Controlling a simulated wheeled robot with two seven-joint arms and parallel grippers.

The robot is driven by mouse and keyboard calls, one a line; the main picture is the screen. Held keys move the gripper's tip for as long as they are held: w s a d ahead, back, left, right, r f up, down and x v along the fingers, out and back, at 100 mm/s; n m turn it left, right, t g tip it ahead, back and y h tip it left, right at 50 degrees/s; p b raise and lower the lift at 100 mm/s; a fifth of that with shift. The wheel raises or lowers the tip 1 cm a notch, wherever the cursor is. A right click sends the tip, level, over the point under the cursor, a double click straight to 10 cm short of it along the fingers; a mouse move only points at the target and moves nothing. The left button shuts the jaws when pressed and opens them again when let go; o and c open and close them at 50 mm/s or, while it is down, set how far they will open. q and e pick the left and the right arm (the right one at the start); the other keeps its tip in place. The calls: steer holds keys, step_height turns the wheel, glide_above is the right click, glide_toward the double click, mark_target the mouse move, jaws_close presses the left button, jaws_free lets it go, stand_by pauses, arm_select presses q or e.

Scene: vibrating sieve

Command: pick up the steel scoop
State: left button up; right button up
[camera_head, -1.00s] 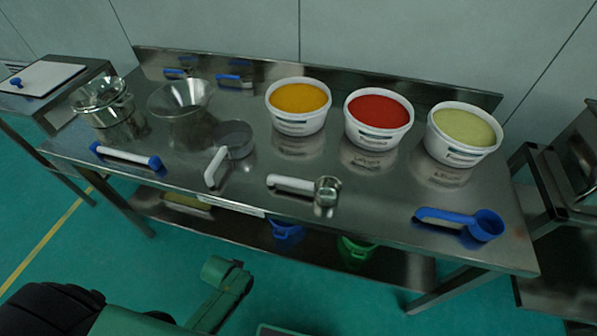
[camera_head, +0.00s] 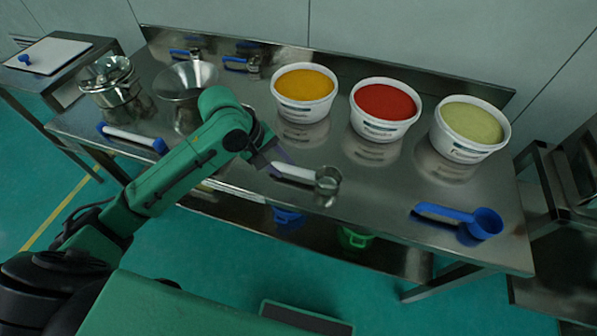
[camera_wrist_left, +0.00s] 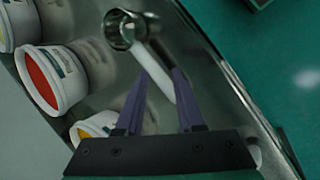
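The steel scoop, a steel cup (camera_head: 327,181) with a white handle (camera_head: 294,173), lies near the table's front edge in the head view. My left gripper (camera_head: 279,162) is at the handle's left end. In the left wrist view, the two purple fingers (camera_wrist_left: 161,82) are apart, and the scoop's white handle (camera_wrist_left: 152,69) shows between their tips, with the cup (camera_wrist_left: 121,28) beyond them. Nothing is visibly gripped; I cannot tell whether the fingers touch the handle. My right gripper is not in view.
Tubs of orange (camera_head: 304,84), red (camera_head: 384,102) and pale green (camera_head: 471,122) contents stand behind the scoop. A blue scoop (camera_head: 483,224) lies to the right, a blue-ended white bar (camera_head: 132,138) to the left. A steel bowl (camera_head: 186,78) stands behind my arm.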

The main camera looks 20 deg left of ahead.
mark_target(292, 169)
arm_select(q)
steer(key=w+a+r+n, duration=0.2)
steer(key=a+r+n, duration=0.2)
steer(key=r+n, duration=0.25)
steer(key=shift+n+g, duration=0.4)
steer(key=shift+n, duration=0.15)
steer(key=x, duration=1.5)
steer(key=shift+s+d+p, duration=0.2)
steer(key=shift+p, duration=0.2)
jaws_close()
